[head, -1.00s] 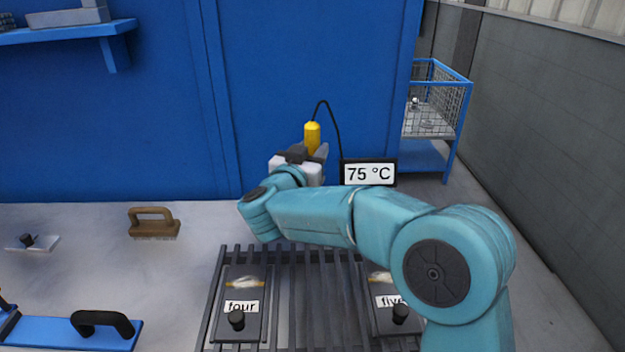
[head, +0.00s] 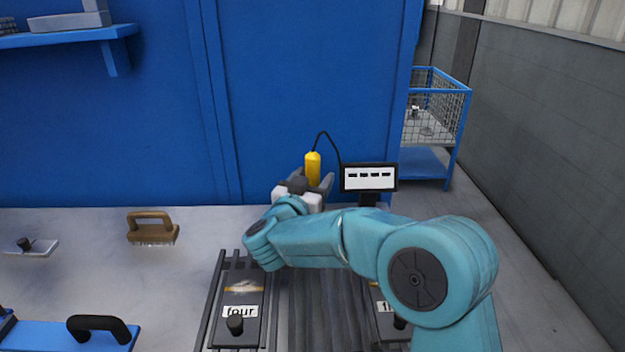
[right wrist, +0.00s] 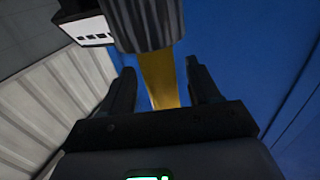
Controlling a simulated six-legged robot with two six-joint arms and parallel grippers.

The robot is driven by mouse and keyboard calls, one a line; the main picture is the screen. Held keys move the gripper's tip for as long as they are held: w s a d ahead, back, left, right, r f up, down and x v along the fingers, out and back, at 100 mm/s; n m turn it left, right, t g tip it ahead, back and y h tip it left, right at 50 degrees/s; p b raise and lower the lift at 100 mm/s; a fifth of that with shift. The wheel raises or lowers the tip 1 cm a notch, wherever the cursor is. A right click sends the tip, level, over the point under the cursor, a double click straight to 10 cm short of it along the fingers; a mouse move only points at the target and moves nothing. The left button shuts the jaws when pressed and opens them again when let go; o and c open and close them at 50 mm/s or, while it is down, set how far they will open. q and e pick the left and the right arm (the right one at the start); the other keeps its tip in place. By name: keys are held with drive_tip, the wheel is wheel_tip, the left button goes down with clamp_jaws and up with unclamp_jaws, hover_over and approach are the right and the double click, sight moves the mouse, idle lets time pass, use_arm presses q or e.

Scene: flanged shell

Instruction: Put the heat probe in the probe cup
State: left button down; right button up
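The heat probe (head: 313,168) is a yellow handle with a black cable looping from its top to a small display (head: 369,177), which shows four dashes. My right gripper (head: 316,187) is around the probe behind the bench. In the right wrist view, the two dark fingers (right wrist: 160,82) stand apart on either side of the yellow handle (right wrist: 158,75), with a visible gap on each side. The handle's far end meets a dark ribbed cylinder (right wrist: 145,22), which looks like the probe cup; the probe tip is hidden. My left gripper is not in view.
My right arm crosses above a slatted rack holding a plate marked "four" (head: 240,308) and another, partly hidden plate. A brown brush (head: 152,228) and a blue float with a black handle (head: 98,327) lie left. A blue wall stands behind; a wire-mesh cart (head: 435,120) is right.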

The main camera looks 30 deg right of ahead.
drive_tip(key=shift+r, duration=0.1)
drive_tip(key=shift+s+a, duration=0.1)
drive_tip(key=shift+a, duration=0.2)
drive_tip(key=v, duration=1.1)
drive_tip(key=shift+s, duration=0.2)
drive_tip(key=shift+a, duration=0.1)
